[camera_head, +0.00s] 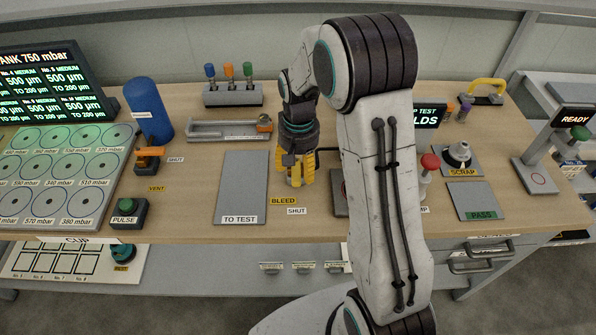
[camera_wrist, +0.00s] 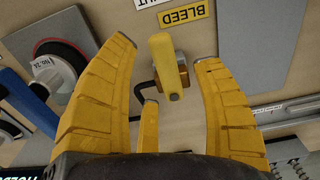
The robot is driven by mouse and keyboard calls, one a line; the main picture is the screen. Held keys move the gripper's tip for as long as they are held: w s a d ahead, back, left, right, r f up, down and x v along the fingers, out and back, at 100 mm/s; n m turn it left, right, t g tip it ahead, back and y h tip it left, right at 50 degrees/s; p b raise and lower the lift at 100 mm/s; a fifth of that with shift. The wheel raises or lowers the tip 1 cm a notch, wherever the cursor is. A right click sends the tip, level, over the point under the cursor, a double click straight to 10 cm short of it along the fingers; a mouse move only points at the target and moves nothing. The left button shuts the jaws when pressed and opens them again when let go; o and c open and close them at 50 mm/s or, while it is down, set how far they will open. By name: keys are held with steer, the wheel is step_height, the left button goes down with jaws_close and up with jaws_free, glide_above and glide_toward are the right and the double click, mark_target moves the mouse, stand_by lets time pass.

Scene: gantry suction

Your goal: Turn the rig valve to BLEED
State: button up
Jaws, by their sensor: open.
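The rig valve has a yellow handle (camera_wrist: 165,65) on a brass body (camera_wrist: 181,72) with a black pipe at its side, in the wrist view. The handle lies roughly up-down in that picture, and I cannot tell which label it points at. The BLEED label (camera_wrist: 181,14) lies beyond it, with the SHUT label partly cut off at the top edge; both also show in the head view, BLEED (camera_head: 284,201) and SHUT (camera_head: 297,211). My gripper (camera_head: 298,172) is open, its yellow fingers on either side of the handle with visible gaps. In the head view it largely hides the valve.
The grey TO TEST plate (camera_head: 245,185) lies just left of the gripper. An orange-handled valve (camera_head: 149,158) with VENT and SHUT labels stands farther left by a blue cylinder (camera_head: 148,110). A red-topped item (camera_head: 429,163) stands right, behind my arm.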

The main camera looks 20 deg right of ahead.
steer(key=shift+f, duration=1.35)
steer(key=shift+o, duration=0.2)
jaws_close()
steer(key=m, duration=0.1)
steer(key=a+m+b, duration=0.1)
steer(key=m, duration=0.2)
steer(key=shift+w+a+m+b, duration=0.25)
steer(key=shift+a+m+b, duration=0.05)
steer(key=shift+a+b, duration=0.05)
steer(key=m, duration=0.2)
steer(key=w+a+m+b, duration=0.1)
steer(key=m, duration=0.1)
steer(key=shift+w+a+m, duration=0.1)
steer(key=shift+m, duration=0.2)
steer(key=m, duration=0.1)
steer(key=w+m, duration=0.1)
steer(key=m, duration=0.2)
steer(key=shift+w+a+m, duration=0.3)
steer(key=shift+a, duration=0.05)
steer(key=shift+w+m, duration=0.4)
steer(key=shift+m, duration=0.65)
steer(key=shift+w+m, duration=0.35)
steer(key=shift+m, duration=0.7)
